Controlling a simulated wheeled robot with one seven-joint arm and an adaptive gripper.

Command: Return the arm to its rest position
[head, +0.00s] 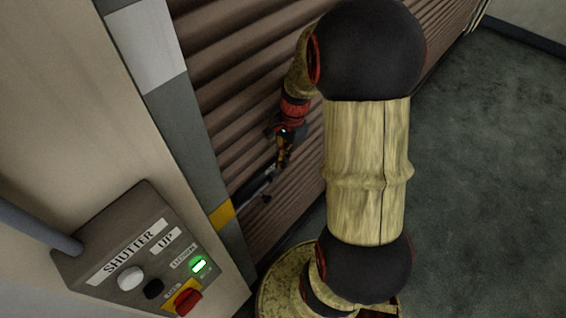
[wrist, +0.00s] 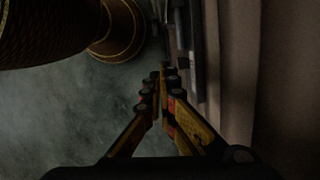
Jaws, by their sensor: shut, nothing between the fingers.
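My gripper (head: 280,158) shows small in the head view, at the end of my bent arm, in front of the brown ribbed shutter (head: 300,200). It points down and is partly dark, close to the shutter's lower left part. In the wrist view my gripper (wrist: 159,76) has its two black and gold fingers drawn together at the tips, with nothing held between them. My large arm links stand in the middle of the head view and hide part of the shutter.
A grey control box (head: 140,255) marked SHUTTER UP is on the pale wall at the left, with white, black and red controls and a lit green light (head: 199,265). A dark handle-like bar (head: 257,186) is by the shutter. Open dark floor (head: 490,170) lies at the right.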

